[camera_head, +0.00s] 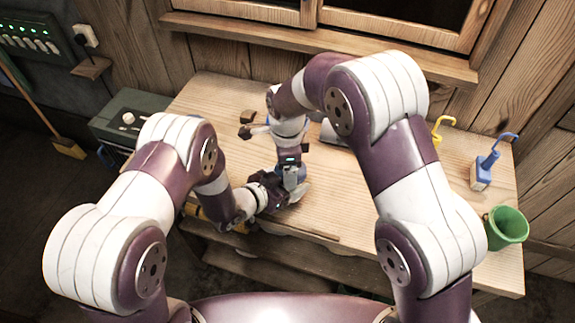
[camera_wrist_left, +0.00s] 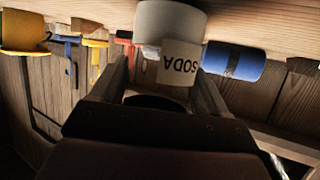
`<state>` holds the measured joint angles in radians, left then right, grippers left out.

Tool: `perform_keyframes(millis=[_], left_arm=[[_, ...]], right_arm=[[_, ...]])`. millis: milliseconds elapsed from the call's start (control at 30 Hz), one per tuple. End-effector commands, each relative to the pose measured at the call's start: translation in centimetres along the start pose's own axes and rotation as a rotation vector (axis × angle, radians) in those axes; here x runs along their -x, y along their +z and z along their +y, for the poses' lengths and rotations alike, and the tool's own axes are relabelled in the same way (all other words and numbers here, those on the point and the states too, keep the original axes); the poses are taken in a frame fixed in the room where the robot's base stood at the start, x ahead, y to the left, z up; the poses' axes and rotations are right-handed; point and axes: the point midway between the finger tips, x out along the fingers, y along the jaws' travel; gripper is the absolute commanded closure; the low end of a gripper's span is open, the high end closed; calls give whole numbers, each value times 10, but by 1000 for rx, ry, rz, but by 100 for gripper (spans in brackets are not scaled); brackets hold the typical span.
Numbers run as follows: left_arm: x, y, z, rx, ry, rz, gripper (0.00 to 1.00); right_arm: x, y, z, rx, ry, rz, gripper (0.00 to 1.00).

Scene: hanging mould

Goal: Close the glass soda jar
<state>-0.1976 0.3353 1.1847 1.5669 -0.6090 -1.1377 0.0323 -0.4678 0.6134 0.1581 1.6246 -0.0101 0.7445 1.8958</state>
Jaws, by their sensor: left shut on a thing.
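The soda jar (camera_wrist_left: 172,45) shows in the left wrist view as a pale, rounded body with a white label reading SODA, upside down in that picture. My left gripper (camera_wrist_left: 165,85) is shut on it, with one finger on each side. In the head view my left gripper (camera_head: 290,188) is low over the front middle of the table, and the jar is mostly hidden there by my grippers. My right gripper (camera_head: 291,166) points down just above my left gripper. Its fingertips are hidden, so I cannot tell if it holds a lid. The jar's mouth is not visible.
A blue cylinder (camera_wrist_left: 233,61) shows beside the jar. The table's right middle is clear.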

Motion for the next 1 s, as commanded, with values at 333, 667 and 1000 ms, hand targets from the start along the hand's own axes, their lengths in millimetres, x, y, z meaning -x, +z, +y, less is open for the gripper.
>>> perform_keyframes(millis=[333,667,1000], left_arm=[[0,3,-1,5,-5,-8,80],[0,2,0,3,-2,-7,80],[0,2,0,3,-1,-6,80]], right_arm=[[3,1,0,-4,-1,-1,49],[2,1,0,-3,-3,-1,48],[-4,1,-1,-1,-4,-2,48]])
